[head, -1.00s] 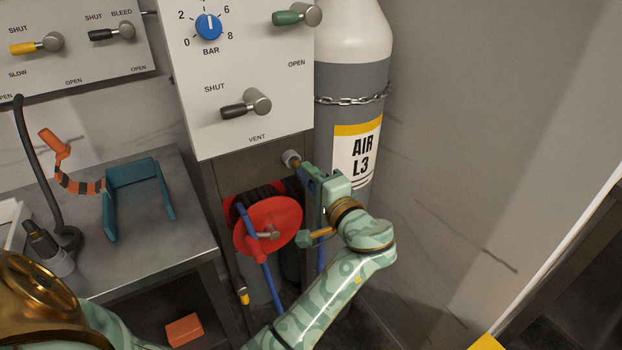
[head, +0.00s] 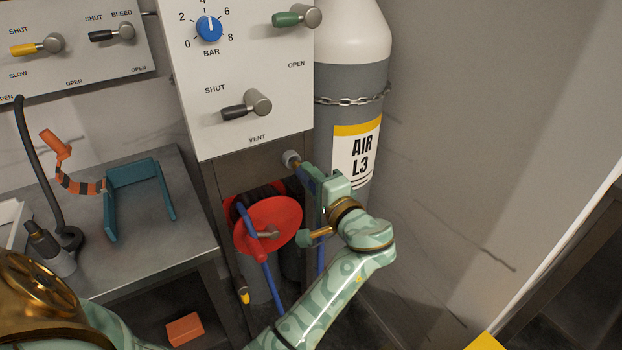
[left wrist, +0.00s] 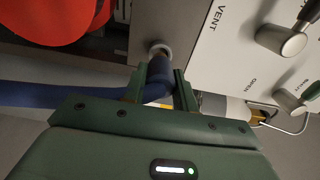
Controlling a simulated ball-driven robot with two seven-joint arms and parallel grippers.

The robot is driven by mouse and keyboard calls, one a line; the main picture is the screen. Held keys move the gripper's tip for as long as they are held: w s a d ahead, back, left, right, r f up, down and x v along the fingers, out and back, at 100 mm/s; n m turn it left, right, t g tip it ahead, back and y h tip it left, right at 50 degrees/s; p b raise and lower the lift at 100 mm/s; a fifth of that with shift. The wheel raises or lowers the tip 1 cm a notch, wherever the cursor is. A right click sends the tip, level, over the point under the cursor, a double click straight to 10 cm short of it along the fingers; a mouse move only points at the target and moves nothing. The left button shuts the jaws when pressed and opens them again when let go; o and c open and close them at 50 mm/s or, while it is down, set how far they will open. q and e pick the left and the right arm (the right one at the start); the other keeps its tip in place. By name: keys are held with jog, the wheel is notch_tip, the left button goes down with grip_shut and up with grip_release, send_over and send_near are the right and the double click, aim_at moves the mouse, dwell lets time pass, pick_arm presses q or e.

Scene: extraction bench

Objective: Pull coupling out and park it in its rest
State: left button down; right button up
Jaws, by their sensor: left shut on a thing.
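The coupling is a blue piece with a brass-coloured nose, at the end of a blue hose. In the head view the coupling (head: 304,174) points up at a round grey socket (head: 291,158) below the vent panel. My left gripper (head: 312,180) is shut on it from the right. In the left wrist view the coupling (left wrist: 158,76) sits between the two fingers of the left gripper (left wrist: 160,92), in line with the socket (left wrist: 160,49). Whether its nose is still inside the socket I cannot tell. I cannot make out the rest for certain. My right gripper is out of view.
A red hose reel (head: 268,226) stands close left of my left gripper. The grey AIR L3 cylinder (head: 352,110), chained, stands behind it. The vent panel (head: 290,75) is above. A steel bench (head: 180,237) with a teal bracket (head: 128,172) is at left.

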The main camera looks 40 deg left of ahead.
pick_arm(q)
jog(key=shift+x, duration=1.45)
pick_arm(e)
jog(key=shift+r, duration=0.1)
pick_arm(q)
jog(key=c, duration=1)
grip_release()
